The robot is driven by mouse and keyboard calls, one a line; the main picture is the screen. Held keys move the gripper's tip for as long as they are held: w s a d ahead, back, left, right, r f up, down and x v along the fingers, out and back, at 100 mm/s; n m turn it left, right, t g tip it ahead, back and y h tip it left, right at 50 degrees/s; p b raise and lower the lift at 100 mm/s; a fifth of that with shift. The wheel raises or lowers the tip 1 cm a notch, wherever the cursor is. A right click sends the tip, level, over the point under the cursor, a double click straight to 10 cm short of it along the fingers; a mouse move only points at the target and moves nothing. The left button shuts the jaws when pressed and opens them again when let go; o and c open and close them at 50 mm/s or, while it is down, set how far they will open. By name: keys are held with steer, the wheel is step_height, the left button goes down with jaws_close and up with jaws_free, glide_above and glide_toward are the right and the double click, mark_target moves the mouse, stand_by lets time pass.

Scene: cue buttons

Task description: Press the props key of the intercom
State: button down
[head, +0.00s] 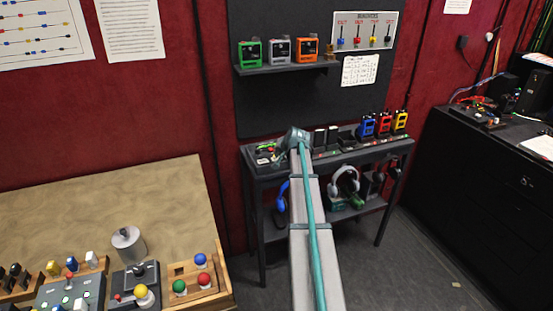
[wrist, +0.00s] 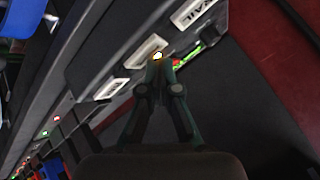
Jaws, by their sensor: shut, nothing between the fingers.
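In the wrist view my gripper (wrist: 159,62) is shut and empty, its fingertips together over a dark panel with white label plates. One label plate (wrist: 192,12) seems to read "RAIL"; two smaller plates (wrist: 147,48) and (wrist: 112,88) are not legible. A small bright white and yellow spot (wrist: 158,56) shows right at the fingertips; I cannot tell whether they touch it. Which key is props cannot be read, and I cannot make out the intercom for certain. In the head view my arm reaches the dark shelf table (head: 335,151) and hides the gripper.
Blue (head: 366,127), red (head: 383,123) and yellow (head: 400,120) radios stand right of my arm on the table. A green-lit item (head: 265,150) lies left of it. Headphones (head: 346,180) hang below. A wall shelf (head: 285,67) with three coloured boxes is above.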

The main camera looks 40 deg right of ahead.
steer(key=shift+r, duration=0.4)
steer(key=shift+r+p, duration=1.15)
steer(key=shift+r, duration=1.4)
